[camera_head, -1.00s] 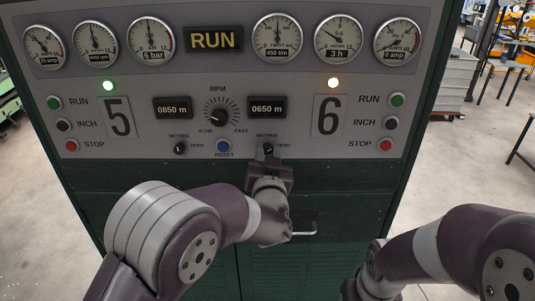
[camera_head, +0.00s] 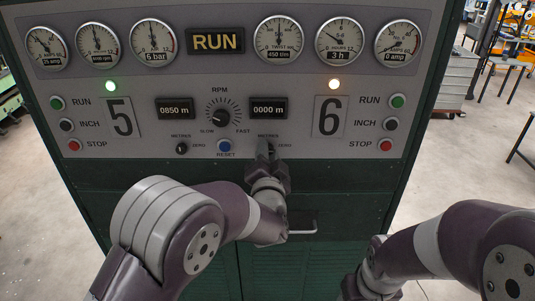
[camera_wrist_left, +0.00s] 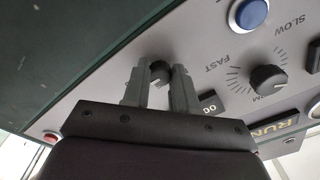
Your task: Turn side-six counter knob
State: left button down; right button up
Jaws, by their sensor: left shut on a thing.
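The side-six counter knob (camera_wrist_left: 159,70) is a small black knob on the grey panel, below the side-six counter display (camera_head: 268,108), which reads 0000 m. My left gripper (camera_head: 266,150) is at this knob and largely covers it in the head view. In the left wrist view the two grey fingers of my left gripper (camera_wrist_left: 158,76) are shut on the knob, one on each side. The white mark on the knob shows between the fingers. My right arm is at the lower right of the head view; its gripper is out of view.
The blue reset button (camera_head: 225,146) and the side-five counter knob (camera_head: 182,149) are left of my left gripper. The RPM knob (camera_head: 221,116) is above. A drawer handle (camera_head: 300,231) is below. The red side-six stop button (camera_head: 386,146) is at the right.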

pick_arm(q)
jog(key=shift+r, duration=0.3)
jog(key=c, duration=0.9)
grip_release()
jog(key=shift+d+f, duration=0.1)
jog(key=shift+d, duration=0.05)
jog(key=shift+s, duration=0.1)
jog(key=s+b, duration=0.1)
jog(key=s, duration=0.3)
jog(key=s+b, duration=0.2)
jog(key=s, duration=0.2)
jog(key=s+b, duration=0.2)
jog(key=s, duration=0.2)
jog(key=shift+s+f, duration=0.3)
jog(key=shift+f, duration=0.1)
